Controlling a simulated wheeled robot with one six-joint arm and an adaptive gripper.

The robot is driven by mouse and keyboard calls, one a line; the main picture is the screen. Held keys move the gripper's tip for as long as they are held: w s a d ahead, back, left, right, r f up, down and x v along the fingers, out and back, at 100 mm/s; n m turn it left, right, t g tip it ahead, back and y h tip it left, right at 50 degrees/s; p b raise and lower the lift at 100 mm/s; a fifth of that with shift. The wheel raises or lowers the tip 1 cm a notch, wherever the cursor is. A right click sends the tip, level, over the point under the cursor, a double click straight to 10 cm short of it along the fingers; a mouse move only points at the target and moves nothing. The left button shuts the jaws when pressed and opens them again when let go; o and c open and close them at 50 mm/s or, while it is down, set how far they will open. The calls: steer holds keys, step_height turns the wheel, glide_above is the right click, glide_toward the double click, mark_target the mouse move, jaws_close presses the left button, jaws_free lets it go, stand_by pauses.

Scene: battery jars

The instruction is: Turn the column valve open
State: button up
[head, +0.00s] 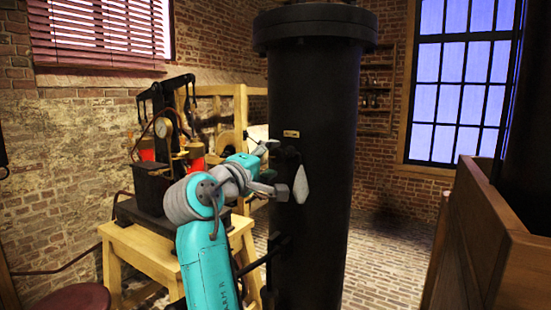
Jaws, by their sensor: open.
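The column (318,90) is a thick black cylinder with a flanged top, standing right of centre in the head view. A small brass plate (291,134) is fixed on its front. My gripper (272,168) is at the column's left front, just left of the handle. Its fingers are spread, one above the other, with nothing seen between them. The lower fingertip looks close to the handle; I cannot tell whether they touch.
A wooden stand (150,252) with a black apparatus (155,185) is left of my arm. A wooden panel (490,235) stands at the right. A dark bracket (275,245) sticks out low on the column. Brick floor (393,250) is free between column and panel.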

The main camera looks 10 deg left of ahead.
steer(key=v, duration=0.8)
steer(key=shift+s, duration=0.4)
steer(key=shift+a+f, duration=0.1)
steer(key=shift+a, duration=0.05)
